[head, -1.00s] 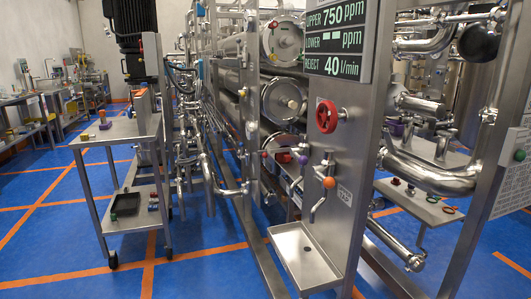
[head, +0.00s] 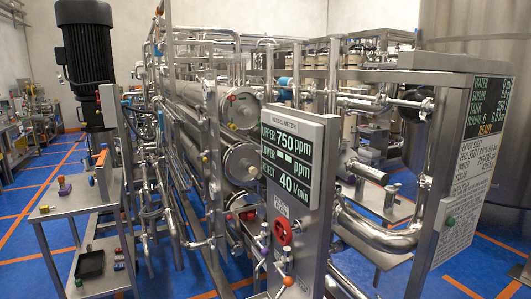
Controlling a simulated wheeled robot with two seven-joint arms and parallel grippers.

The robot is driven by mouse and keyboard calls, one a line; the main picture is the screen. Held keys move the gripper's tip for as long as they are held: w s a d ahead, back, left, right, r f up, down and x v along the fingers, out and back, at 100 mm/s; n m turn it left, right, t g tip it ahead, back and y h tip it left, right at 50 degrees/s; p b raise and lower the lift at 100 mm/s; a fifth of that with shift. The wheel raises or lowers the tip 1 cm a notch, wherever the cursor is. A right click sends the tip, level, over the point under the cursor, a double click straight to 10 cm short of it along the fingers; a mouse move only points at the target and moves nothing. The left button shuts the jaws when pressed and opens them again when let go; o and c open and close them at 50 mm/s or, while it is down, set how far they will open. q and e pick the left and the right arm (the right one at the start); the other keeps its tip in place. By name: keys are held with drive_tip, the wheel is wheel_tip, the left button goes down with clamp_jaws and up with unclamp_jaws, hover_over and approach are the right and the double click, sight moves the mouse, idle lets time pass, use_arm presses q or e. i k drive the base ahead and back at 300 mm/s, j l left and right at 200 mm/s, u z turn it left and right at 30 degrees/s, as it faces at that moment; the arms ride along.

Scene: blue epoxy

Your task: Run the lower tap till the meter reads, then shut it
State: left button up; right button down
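The meter (head: 293,160) is a dark panel on a steel post at centre right. It reads UPPER 750 ppm, a dash in place of a number for LOWER, and REJECT 40 l/min. Below it is a red handwheel (head: 283,232). A tap with an orange knob (head: 288,281) sits low on the post near the bottom edge. A purple-knobbed tap (head: 264,251) is a little higher to its left. I cannot tell which is the lower tap, or whether water flows. The spouts and tray are cut off or hidden. Neither of my grippers is in view.
A steel cart (head: 75,212) with small items stands at left, with a black tray (head: 90,264) on its lower shelf. Steel pipes and cylinders fill the middle. A second display panel (head: 489,105) and a large tank stand at right. Blue floor (head: 460,278) is open at lower right.

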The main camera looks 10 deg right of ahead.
sight(264, 251)
drive_tip(key=i+j+z, duration=0.15)
drive_tip(key=j+z, duration=0.25)
drive_tip(key=i+j+z, duration=0.1)
drive_tip(key=j+z, duration=0.35)
drive_tip(key=l, duration=0.1)
